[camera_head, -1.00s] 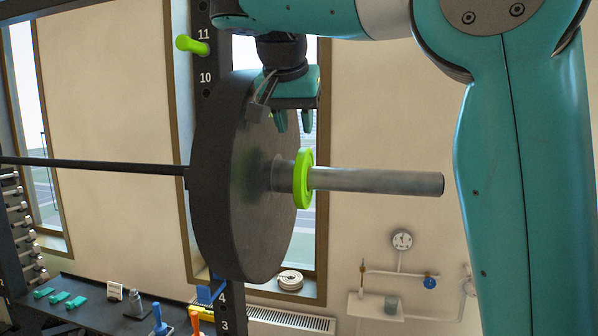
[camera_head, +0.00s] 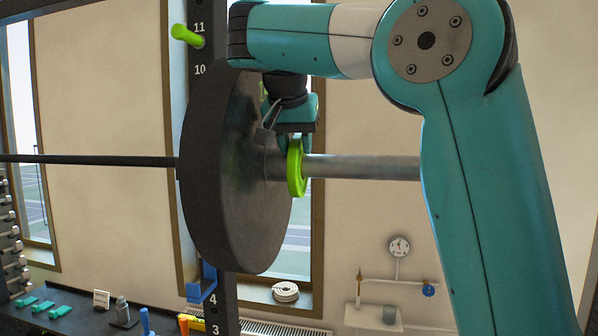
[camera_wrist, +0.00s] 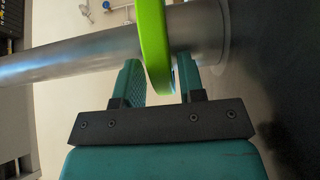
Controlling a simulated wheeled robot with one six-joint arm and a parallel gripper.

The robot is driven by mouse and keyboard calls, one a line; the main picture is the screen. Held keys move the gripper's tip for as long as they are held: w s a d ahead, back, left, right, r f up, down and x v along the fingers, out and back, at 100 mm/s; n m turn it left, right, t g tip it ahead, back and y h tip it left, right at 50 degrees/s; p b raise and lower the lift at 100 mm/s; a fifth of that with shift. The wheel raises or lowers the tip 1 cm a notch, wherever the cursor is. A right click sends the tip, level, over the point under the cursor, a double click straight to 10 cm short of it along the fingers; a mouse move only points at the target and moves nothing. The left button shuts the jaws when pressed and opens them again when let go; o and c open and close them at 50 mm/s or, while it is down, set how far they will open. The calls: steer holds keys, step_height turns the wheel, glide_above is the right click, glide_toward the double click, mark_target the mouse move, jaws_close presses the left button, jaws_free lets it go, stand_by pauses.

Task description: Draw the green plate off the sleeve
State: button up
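The green plate (camera_head: 296,167) is a thin bright ring around the grey metal sleeve (camera_head: 362,167), close to the hub of a large black plate (camera_head: 228,175). My gripper (camera_head: 296,138) is above the green plate, pointing down, with its fingertips at the plate's upper rim. In the wrist view the green plate (camera_wrist: 155,45) stands between my two fingers (camera_wrist: 160,80), one on each side of its rim. Gaps show between the fingers and the plate, so my gripper is open. The sleeve (camera_wrist: 85,58) also crosses the wrist view.
A black rack upright (camera_head: 222,300) with a lime peg (camera_head: 187,36) and blue hook (camera_head: 201,285) stands behind the black plate. The bar (camera_head: 90,160) runs left. A gauge and pipes (camera_head: 398,265) are on the wall. The sleeve's outer end is behind my arm.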

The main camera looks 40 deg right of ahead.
mark_target(374, 157)
jaws_close()
steer(key=shift+s+d+b, duration=0.4)
steer(key=shift+s+d, duration=0.4)
steer(key=shift+s, duration=0.2)
steer(key=shift+s+d+b, duration=0.35)
steer(key=shift+s+d, duration=0.4)
steer(key=shift+s, duration=0.2)
steer(key=shift+r+p, duration=0.25)
steer(key=shift+p, duration=0.1)
stand_by(0.5)
steer(key=shift+s+d+b, duration=0.4)
steer(key=shift+s+d, duration=0.4)
steer(key=shift+s, duration=0.2)
steer(key=shift+s+d+b, duration=0.35)
steer(key=shift+s+d, duration=0.4)
steer(key=shift+s, duration=0.25)
steer(key=shift+f, duration=0.1)
steer(key=shift+s+d+b, duration=0.3)
steer(key=shift+s+d, duration=0.5)
steer(key=shift+s, duration=0.2)
steer(key=shift+s+d+b, duration=0.3)
steer(key=shift+s+d, duration=0.45)
steer(key=shift+s, duration=0.2)
